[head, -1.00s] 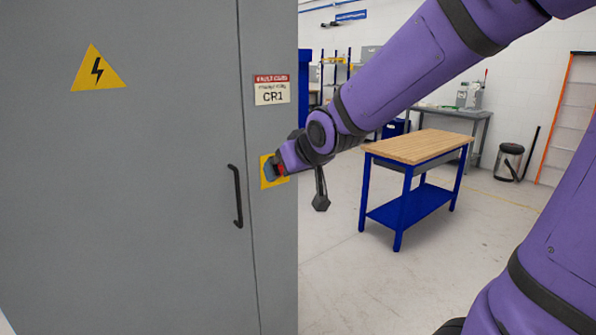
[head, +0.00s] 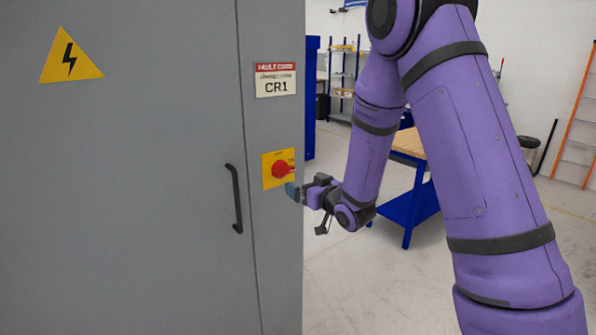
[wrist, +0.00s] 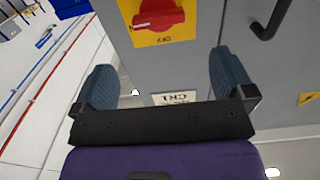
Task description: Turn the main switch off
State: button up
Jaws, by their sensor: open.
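The main switch is a red rotary knob (head: 283,170) on a yellow plate (head: 267,179) on the grey cabinet's right-hand strip. In the head view its grip lies roughly sideways. The wrist view shows the red knob (wrist: 158,14) at the top edge, partly cut off, with an upside-down "OFF" label on its plate (wrist: 160,38). My gripper (head: 293,192) is just below and right of the knob. In the wrist view its two blue-grey fingers stand wide apart with nothing between them (wrist: 163,68). They appear clear of the knob.
The cabinet (head: 150,200) has a black door handle (head: 236,198) left of the switch. A CR1 label (head: 275,80) is above the switch, and a warning triangle (head: 70,57) is at upper left. A blue workbench (head: 410,205) stands behind my arm. Open floor lies right of the cabinet.

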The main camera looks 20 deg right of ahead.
aim_at(286, 173)
jog(key=x, duration=1)
jog(key=shift+w+f, duration=0.1)
jog(key=shift+w, duration=0.3)
jog(key=c, duration=0.8)
